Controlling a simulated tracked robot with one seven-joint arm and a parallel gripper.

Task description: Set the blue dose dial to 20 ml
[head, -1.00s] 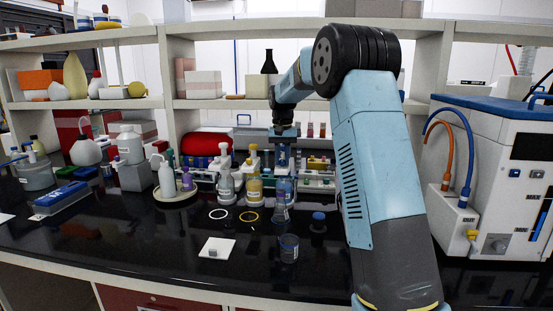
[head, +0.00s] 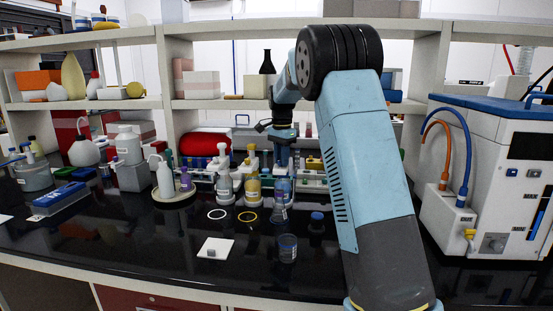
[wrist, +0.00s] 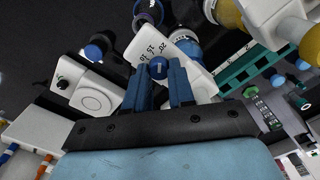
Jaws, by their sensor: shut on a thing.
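The blue dose dial (wrist: 158,67) sits on a white face (wrist: 147,40) with small dark numerals around it, in the wrist view. A pale mark shows on the dial, but I cannot read its setting surely. My gripper (wrist: 166,68) is shut on the dial, one blue finger on each side. In the head view my gripper (head: 283,160) points down over the blue-labelled bottle (head: 284,187) at the back of the bench. There the dial is hidden by the gripper.
A yellow bottle (head: 253,188) and a white-topped bottle (head: 225,187) stand close on the left. A glass beaker (head: 287,248) and a blue-capped vial (head: 317,222) stand in front. A white machine (head: 500,185) is at the right. The black bench's front left is mostly clear.

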